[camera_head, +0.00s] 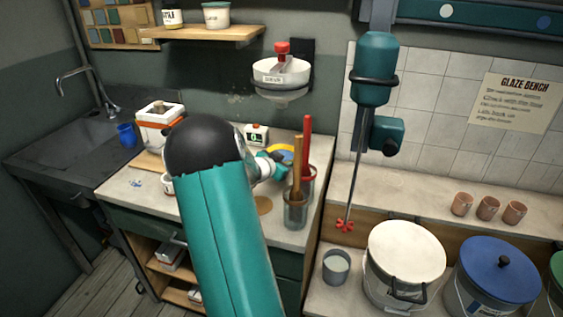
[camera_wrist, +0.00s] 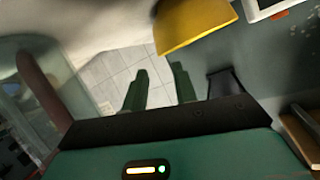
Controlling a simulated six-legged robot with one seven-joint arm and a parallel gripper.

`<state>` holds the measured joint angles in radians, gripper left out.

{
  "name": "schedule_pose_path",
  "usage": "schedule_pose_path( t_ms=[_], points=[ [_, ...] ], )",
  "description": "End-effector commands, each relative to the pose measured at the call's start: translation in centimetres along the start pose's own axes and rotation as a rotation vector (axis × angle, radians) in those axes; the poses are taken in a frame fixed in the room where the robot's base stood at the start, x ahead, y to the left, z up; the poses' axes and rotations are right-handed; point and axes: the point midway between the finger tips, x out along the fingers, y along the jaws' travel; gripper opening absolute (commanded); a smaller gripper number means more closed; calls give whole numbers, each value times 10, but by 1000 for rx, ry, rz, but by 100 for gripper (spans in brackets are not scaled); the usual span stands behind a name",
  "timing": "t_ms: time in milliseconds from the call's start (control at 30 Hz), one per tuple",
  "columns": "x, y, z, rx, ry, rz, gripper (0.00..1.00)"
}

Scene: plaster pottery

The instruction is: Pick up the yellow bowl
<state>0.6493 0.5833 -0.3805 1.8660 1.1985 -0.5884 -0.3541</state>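The yellow bowl (camera_wrist: 195,25) is at the top of the wrist view, cut off by the frame edge. It lies beyond and to the right of my fingertips, apart from them. In the head view only a small yellow part of the bowl (camera_head: 281,150) shows behind my gripper, over the worktop. My gripper (camera_wrist: 159,68) is open, with an empty gap between its two green fingers. In the head view my gripper (camera_head: 277,163) is partly hidden and close to the bowl.
A glass jar (camera_head: 295,208) with upright tools and a red-handled tool (camera_head: 306,150) stand close right of my gripper. A white scale-like box (camera_head: 257,135) is behind it. A mounted white funnel (camera_head: 281,75) hangs above. A blue cup (camera_head: 127,135) is by the sink.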

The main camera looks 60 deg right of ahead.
Motion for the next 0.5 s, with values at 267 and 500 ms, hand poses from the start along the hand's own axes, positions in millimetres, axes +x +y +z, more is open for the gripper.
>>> schedule_pose_path(
  t_ms=[267, 500],
  points=[
    [26, 3, -1, 1, 1, 2, 28],
    [60, 2, -2, 0, 1, 1, 28]
  ],
)
